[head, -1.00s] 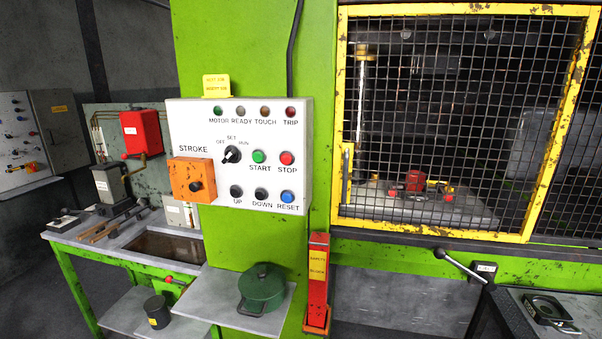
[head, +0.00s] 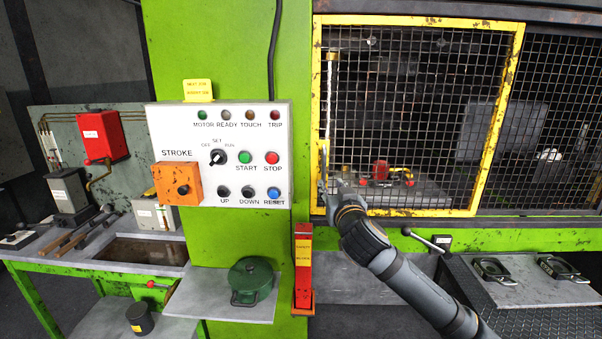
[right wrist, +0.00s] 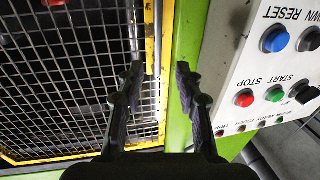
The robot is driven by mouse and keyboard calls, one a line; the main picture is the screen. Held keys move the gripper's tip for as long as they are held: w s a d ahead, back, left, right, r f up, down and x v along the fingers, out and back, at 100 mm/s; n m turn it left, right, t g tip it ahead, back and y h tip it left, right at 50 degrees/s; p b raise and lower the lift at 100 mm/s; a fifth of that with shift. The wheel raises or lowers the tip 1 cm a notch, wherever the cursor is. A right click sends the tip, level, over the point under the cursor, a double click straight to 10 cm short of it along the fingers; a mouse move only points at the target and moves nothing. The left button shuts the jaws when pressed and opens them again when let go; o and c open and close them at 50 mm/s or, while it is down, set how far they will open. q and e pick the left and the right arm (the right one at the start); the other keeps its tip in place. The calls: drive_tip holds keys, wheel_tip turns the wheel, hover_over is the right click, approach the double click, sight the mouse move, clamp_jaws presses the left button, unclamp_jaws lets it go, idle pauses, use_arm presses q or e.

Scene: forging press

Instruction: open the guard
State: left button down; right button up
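The guard (head: 487,145) is a black mesh panel in a scuffed yellow frame, on the press front in the head view. It stands closed, its left edge against the green column. A yellow upright handle (right wrist: 150,42) is on that edge in the right wrist view. My right gripper (head: 324,178) is at the guard's left edge, partly hidden by its own wrist in the head view. In the right wrist view its two fingers (right wrist: 158,82) are apart, with the handle's end showing between the tips; I cannot tell whether they touch it. My left gripper is out of view.
The control box (head: 220,130) with buttons and an orange stroke unit (head: 176,184) is close left of my right gripper. A red safety block (head: 303,270) stands below. A lever (head: 425,240) projects at right.

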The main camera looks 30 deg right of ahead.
sight(324, 174)
drive_tip(key=p+x, duration=0.4)
drive_tip(key=x, duration=0.5)
drive_tip(key=shift+w+d+p, duration=0.25)
drive_tip(key=shift+p, duration=0.05)
drive_tip(key=shift+w+d+f, duration=0.2)
drive_tip(key=shift+w+d, duration=0.05)
drive_tip(key=shift+w, duration=0.25)
drive_tip(key=shift+c, duration=0.3)
clamp_jaws()
